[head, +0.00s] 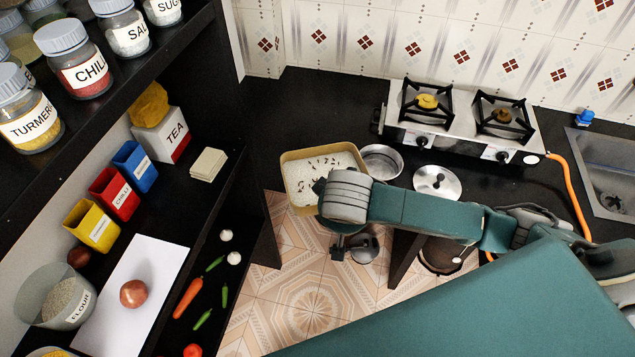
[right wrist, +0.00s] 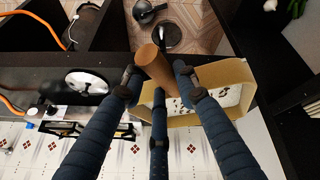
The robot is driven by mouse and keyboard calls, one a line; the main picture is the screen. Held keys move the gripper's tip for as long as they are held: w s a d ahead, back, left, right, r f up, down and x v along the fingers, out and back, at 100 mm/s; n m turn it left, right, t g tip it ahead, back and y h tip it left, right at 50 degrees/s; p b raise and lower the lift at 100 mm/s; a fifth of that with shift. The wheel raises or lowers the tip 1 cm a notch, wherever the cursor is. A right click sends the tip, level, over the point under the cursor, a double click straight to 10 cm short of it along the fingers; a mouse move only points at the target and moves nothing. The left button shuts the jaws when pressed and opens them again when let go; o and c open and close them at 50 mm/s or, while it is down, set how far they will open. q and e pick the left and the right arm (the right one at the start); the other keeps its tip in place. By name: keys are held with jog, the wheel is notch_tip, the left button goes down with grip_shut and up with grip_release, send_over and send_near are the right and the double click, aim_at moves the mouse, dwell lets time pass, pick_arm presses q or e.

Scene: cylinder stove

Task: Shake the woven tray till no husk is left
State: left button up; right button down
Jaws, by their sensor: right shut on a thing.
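The woven tray (head: 286,182) is tan and roughly rectangular, and hangs over the gap in front of the counter. It holds white grains with several dark husks (head: 322,162) scattered on top. In the right wrist view the tray (right wrist: 238,76) lies beyond the fingers, with dark specks in it. My right gripper (head: 346,198) is at the tray's near right corner. Its fingers (right wrist: 155,82) are shut around a brown cylinder (right wrist: 150,58), apparently the tray's handle. The hand hides part of the tray in the head view. My left gripper is not in view.
A steel pot (head: 382,162) and a round lid (head: 437,181) stand on the black counter close to the tray. A two-burner stove (head: 455,125) and a sink (head: 608,175) lie behind. Shelves with jars (head: 80,70) fill the left. The tiled floor (head: 290,290) below is mostly clear.

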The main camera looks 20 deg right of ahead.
jog(key=shift+w+a, duration=0.4)
jog(key=shift+a, duration=0.25)
jog(key=shift+w+a, duration=0.35)
jog(key=shift+a, duration=0.25)
jog(key=shift+s+d, duration=0.45)
jog(key=shift+d, duration=0.3)
jog(key=shift+s+d, duration=0.45)
jog(key=shift+d, duration=0.35)
jog(key=shift+s+d, duration=0.45)
jog(key=shift+d, duration=0.3)
jog(key=shift+w+a, duration=0.45)
jog(key=shift+a, duration=0.3)
jog(key=shift+w+a, duration=0.45)
jog(key=shift+a, duration=0.35)
jog(key=shift+w+a, duration=0.45)
jog(key=shift+a, duration=0.3)
jog(key=shift+s+d, duration=0.1)
jog(key=shift+d, duration=0.05)
jog(key=shift+s+d, duration=0.4)
jog(key=shift+d, duration=0.3)
jog(key=shift+s+d, duration=0.4)
jog(key=shift+d, duration=0.3)
jog(key=shift+s+d, duration=0.4)
jog(key=shift+d, duration=0.3)
